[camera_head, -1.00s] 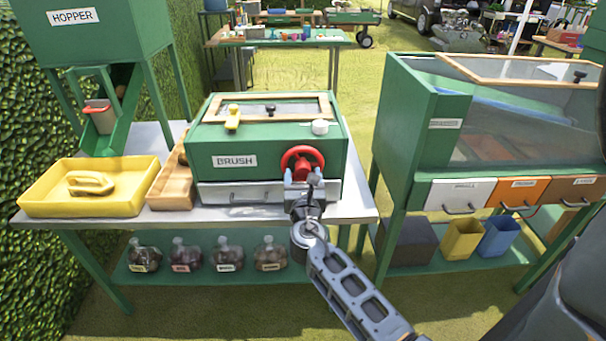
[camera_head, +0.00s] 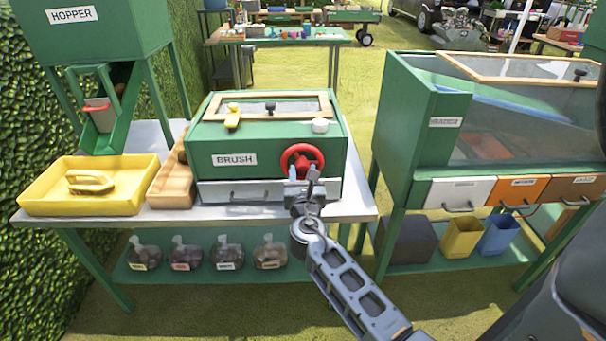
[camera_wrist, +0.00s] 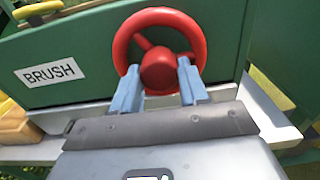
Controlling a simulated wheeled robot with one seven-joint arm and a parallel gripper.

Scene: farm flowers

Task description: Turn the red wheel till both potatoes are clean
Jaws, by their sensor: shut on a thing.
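The red wheel (camera_head: 302,161) is on the front right of the green box labelled BRUSH (camera_head: 225,145). In the wrist view the wheel (camera_wrist: 135,22) fills the upper middle, with its red hub facing me. My gripper (camera_head: 303,178) is at the wheel's lower part. In the wrist view its blue-grey fingers (camera_wrist: 158,72) stand on either side of the hub, closed on the wheel. The box's framed glass lid (camera_head: 285,105) is down. I cannot make out the potatoes through it.
A silver drawer (camera_head: 250,191) sits under the box. A wooden tray (camera_head: 170,190) and a yellow tray (camera_head: 60,205) with a yellow brush-like object stand to the left. A green cabinet (camera_head: 408,130) stands right, across a gap.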

